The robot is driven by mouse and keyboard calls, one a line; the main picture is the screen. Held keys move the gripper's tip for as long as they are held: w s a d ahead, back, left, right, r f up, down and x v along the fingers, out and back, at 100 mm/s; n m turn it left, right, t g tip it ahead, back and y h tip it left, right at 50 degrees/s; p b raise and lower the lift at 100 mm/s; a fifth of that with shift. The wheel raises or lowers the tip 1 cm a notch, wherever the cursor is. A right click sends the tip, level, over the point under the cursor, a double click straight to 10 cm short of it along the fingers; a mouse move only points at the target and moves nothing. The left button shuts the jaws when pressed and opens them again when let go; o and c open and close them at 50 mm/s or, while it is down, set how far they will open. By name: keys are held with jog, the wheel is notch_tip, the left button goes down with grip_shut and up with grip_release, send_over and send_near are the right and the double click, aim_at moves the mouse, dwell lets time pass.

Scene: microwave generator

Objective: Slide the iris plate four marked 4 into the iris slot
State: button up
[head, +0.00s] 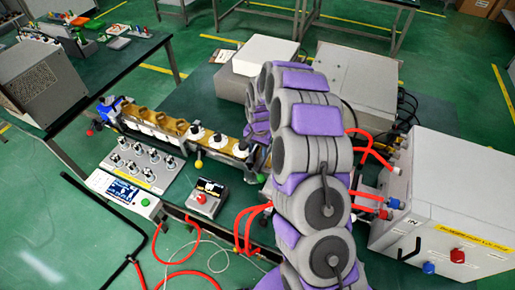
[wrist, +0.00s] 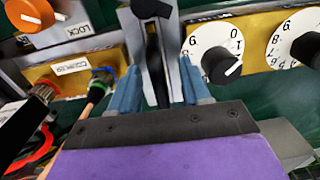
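In the wrist view my gripper (wrist: 160,88) has its two blue fingers apart. A narrow dark upright piece with a black knob-like end (wrist: 152,8) stands between them, with visible gaps on both sides. A grey bracket or plate (wrist: 174,50) is behind it. I cannot read a 4 on it, so I cannot tell whether it is iris plate four. In the head view my arm hides the gripper. Several small black-and-silver pieces stand on a grey tray (head: 177,180), their marks too small to read. I cannot make out the iris slot.
White dials (wrist: 213,50) sit on a brass-coloured body, right of the fingers. An orange knob (wrist: 30,14) and cables are at left. In the head view, the brass waveguide line (head: 160,120) runs to my arm; a grey cabinet (head: 455,200) with red hoses stands right.

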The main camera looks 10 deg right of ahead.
notch_tip(320, 180, up, 17)
jog(key=p, duration=0.2)
jog(key=shift+d+r, duration=0.15)
jog(key=shift+d, duration=0.15)
jog(key=shift+s, duration=0.2)
dwell(0.5)
jog(key=s+a+r+n, duration=0.15)
jog(key=s+r, duration=0.25)
jog(key=s, duration=0.5)
jog(key=s+r+n, duration=0.3)
jog(key=s+r, duration=0.1)
jog(key=s, duration=0.6)
jog(key=s+n+g+b, duration=0.1)
jog(key=s+n+g, duration=0.1)
jog(key=s, duration=2)
jog(key=shift+s+d+f+n+b, duration=0.35)
jog(key=shift+d+f+b, duration=0.05)
jog(key=shift+d, duration=0.05)
